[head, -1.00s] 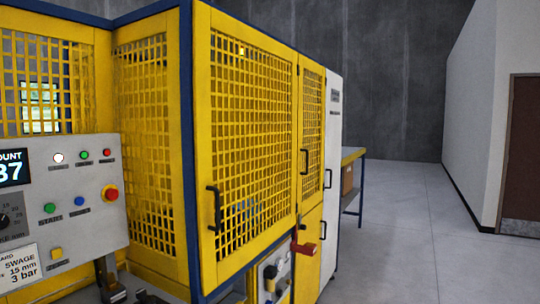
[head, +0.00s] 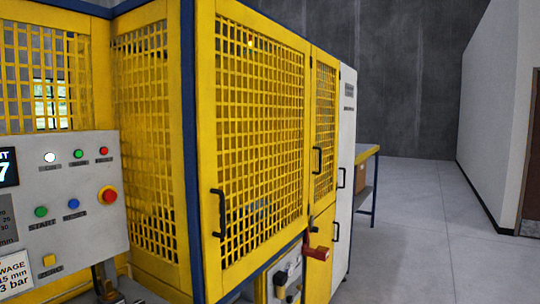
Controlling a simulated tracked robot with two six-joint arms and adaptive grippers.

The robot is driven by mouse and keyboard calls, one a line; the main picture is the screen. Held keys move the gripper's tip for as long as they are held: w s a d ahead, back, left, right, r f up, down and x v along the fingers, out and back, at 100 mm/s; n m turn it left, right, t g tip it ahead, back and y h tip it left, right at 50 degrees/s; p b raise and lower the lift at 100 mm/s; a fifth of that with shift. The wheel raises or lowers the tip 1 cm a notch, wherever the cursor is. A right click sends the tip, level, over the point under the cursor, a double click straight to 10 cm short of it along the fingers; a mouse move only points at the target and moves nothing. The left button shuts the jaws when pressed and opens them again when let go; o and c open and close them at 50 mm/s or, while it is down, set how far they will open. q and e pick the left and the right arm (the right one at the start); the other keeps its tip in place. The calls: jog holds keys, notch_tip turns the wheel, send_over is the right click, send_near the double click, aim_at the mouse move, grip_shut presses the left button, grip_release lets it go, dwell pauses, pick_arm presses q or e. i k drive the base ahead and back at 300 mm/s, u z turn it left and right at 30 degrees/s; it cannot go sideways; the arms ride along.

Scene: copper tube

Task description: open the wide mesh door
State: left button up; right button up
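The wide mesh door (head: 260,140) has a yellow frame and yellow grid, on the right-hand side of the machine in the head view. It looks closed in its frame. Its black bar handle (head: 219,213) stands upright at the door's lower left, beside the blue corner post. A narrower yellow mesh door (head: 325,130) with its own black handle (head: 317,161) is to its right. Neither of my grippers shows in the head view.
A grey control panel (head: 60,190) with buttons and a red emergency stop (head: 107,195) juts out at left. A blue-legged table (head: 366,153) stands behind. The grey floor (head: 420,245) at right is clear.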

aim_at(218, 282)
jog(key=u, duration=0.05)
jog(key=k, duration=0.4)
jog(key=u, duration=0.15)
jog(key=i, duration=0.9)
jog(key=u, duration=0.75)
jog(key=i, duration=0.3)
jog(key=u, duration=0.15)
jog(key=k, duration=0.85)
jog(key=u, duration=0.2)
jog(key=i, duration=0.85)
jog(key=z, duration=0.1)
